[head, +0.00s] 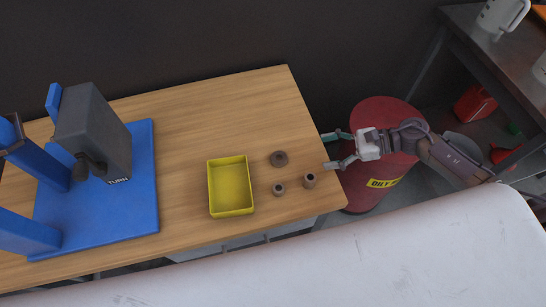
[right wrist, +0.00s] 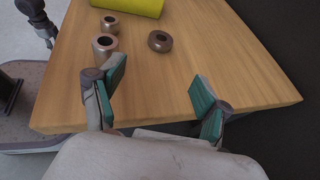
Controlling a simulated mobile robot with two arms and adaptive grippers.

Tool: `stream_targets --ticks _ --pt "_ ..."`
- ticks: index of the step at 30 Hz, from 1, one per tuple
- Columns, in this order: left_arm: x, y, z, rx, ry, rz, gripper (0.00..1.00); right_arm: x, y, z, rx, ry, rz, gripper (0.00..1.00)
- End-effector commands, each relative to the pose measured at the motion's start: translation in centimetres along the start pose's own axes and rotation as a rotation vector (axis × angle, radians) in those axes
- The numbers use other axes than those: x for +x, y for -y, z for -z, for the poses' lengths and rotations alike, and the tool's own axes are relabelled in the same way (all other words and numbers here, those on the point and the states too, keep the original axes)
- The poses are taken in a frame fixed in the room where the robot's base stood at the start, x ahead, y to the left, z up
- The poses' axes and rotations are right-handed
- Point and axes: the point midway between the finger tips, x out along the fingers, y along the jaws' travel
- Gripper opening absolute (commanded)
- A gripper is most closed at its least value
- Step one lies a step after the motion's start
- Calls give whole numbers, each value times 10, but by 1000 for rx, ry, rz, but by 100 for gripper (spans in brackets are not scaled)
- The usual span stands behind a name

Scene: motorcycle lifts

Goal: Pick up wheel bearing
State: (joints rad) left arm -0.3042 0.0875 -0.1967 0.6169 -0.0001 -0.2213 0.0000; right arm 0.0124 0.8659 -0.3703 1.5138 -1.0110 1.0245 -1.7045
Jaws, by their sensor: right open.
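Three small brown ring-shaped parts stand on the wooden table near its right end. The squat, wide one, which looks most like a wheel bearing (head: 279,158), is farthest back; it also shows in the right wrist view (right wrist: 160,41). A small sleeve (head: 279,190) and a taller sleeve (head: 310,181) stand in front of it. My right gripper (head: 330,151) is open and empty at the table's right edge, to the right of the parts and apart from them. In the right wrist view its green-padded fingers (right wrist: 160,88) are spread, with the parts beyond them.
A yellow tray (head: 231,211) sits left of the parts and looks empty. A blue fixture with a grey block (head: 95,130) fills the table's left side. A red oil drum (head: 378,112) stands beyond the right edge. The table's back middle (head: 220,110) is clear.

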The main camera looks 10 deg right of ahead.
Motion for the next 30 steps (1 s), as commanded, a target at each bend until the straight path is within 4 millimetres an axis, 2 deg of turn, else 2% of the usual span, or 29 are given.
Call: stream_targets --ticks 4,9,16,20,24,30 --pt "-8 -15 5 0 -6 -18 40 32 1 -4 6 8 2 76" --pt "-12 -15 7 2 -10 -19 40 58 1 -3 8 6 4 76" --pt "-19 -6 8 2 -11 -8 40 74 0 -7 8 6 3 76" --pt "-30 -4 10 0 -12 -6 40 93 -1 -14 9 8 4 76" --pt "-32 -4 10 -1 -12 -6 40 112 -2 -11 9 6 5 76" --pt "-32 -4 10 -1 -12 -5 40 118 -1 -10 7 5 6 76"
